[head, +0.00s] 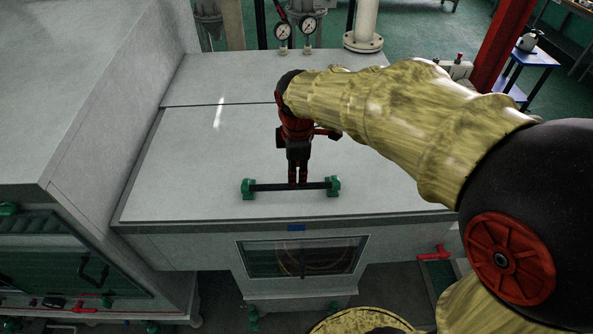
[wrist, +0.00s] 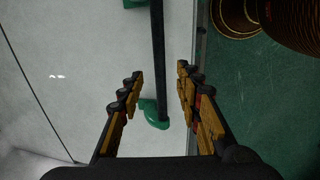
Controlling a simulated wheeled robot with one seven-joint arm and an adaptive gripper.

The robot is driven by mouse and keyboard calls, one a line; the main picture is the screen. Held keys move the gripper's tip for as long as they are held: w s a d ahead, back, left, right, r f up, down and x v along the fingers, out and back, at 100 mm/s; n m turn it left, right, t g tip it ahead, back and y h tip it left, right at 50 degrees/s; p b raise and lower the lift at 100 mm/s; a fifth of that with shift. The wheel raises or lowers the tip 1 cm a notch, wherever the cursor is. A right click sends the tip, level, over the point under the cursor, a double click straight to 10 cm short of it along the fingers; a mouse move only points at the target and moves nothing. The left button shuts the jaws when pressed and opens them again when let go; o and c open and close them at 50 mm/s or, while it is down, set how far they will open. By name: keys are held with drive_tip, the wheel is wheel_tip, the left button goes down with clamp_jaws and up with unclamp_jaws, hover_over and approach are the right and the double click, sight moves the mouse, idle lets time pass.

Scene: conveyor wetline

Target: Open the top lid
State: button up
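The top lid (head: 200,175) is a flat grey panel, lying shut on the grey machine housing. Its handle is a black bar (head: 265,187) between two green brackets (head: 333,186) near the lid's front edge. My gripper (head: 298,184) points down at the middle of the bar. In the wrist view my gripper (wrist: 160,72) is open, with a finger on each side of the bar (wrist: 159,45) in the picture. Gaps show between the bar and both fingers. I cannot tell how deep the bar sits between them. The lid (wrist: 85,70) also fills the left of the wrist view.
A window (head: 270,258) is in the housing's front below the lid. A taller grey housing (head: 80,80) stands at the left. Two gauges (head: 283,31) and a white flanged pipe (head: 364,25) stand behind the lid. A red post (head: 502,45) rises at the back right.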

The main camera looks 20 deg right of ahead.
sight(297, 185)
drive_tip(key=shift+w+d+f, duration=0.1)
drive_tip(key=shift+w+f, duration=0.15)
drive_tip(key=shift+f, duration=1.05)
drive_tip(key=shift+w+d+f, duration=0.1)
drive_tip(key=shift+w+f, duration=0.2)
drive_tip(key=shift+f, duration=0.95)
drive_tip(key=shift+w+d+f, duration=0.1)
drive_tip(key=shift+w+f, duration=0.15)
drive_tip(key=shift+f, duration=1.05)
drive_tip(key=shift+c, duration=1.4)
clamp_jaws()
